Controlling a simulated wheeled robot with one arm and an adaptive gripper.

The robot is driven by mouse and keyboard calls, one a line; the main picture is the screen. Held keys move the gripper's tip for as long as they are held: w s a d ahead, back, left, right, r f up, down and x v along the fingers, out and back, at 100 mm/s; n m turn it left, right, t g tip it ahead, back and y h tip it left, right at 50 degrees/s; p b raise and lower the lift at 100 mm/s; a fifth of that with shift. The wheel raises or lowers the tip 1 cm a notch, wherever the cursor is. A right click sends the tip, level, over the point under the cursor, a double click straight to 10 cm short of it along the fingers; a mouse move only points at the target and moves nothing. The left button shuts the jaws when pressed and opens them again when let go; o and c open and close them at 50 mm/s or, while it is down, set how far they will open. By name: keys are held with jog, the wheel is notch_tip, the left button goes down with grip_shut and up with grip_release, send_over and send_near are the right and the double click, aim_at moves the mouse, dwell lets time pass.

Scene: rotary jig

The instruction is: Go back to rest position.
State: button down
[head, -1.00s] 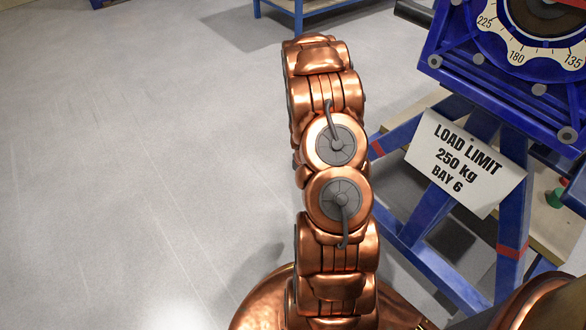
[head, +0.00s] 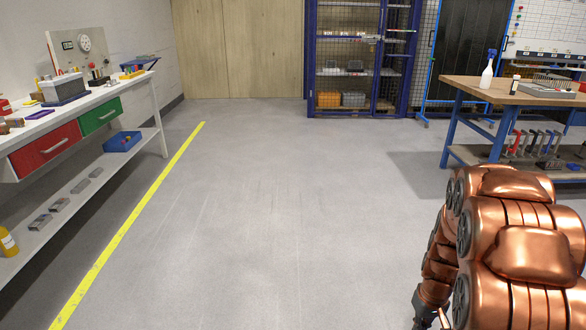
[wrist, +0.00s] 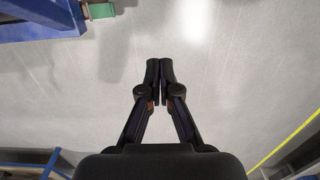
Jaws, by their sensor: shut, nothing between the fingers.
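My gripper (wrist: 160,72) shows in the wrist view with its two black fingers together and nothing between them. It hangs over bare grey floor, touching nothing. My copper-coloured arm fills the lower right of the head view, and my gripper cannot be made out there.
A white workbench (head: 146,82) with red and green drawers stands left, behind a yellow floor line (head: 140,218). A blue mesh cabinet (head: 312,60) stands at the back. A wood-topped table (head: 455,88) stands right, beyond my arm. The middle floor is clear.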

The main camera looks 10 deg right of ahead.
jog(key=s+a+r+p, duration=0.3)
jog(key=a+r+p, duration=0.1)
jog(key=r, duration=0.4)
jog(key=s+a+r+p, duration=0.25)
jog(key=a+r, duration=0.25)
jog(key=r, duration=0.4)
jog(key=s+a+r+p, duration=0.2)
jog(key=a+r+p, duration=0.2)
jog(key=r, duration=0.4)
jog(key=s+a+r+p, duration=0.3)
jog(key=s+r+p, duration=0.2)
jog(key=s+r, duration=0.2)
jog(key=s+a+r+n+g+p, duration=0.1)
jog(key=s+a+r+p, duration=0.2)
jog(key=s+r+p, duration=0.2)
jog(key=s+r, duration=0.3)
jog(key=r, duration=0.2)
jog(key=shift+a+p, duration=0.35)
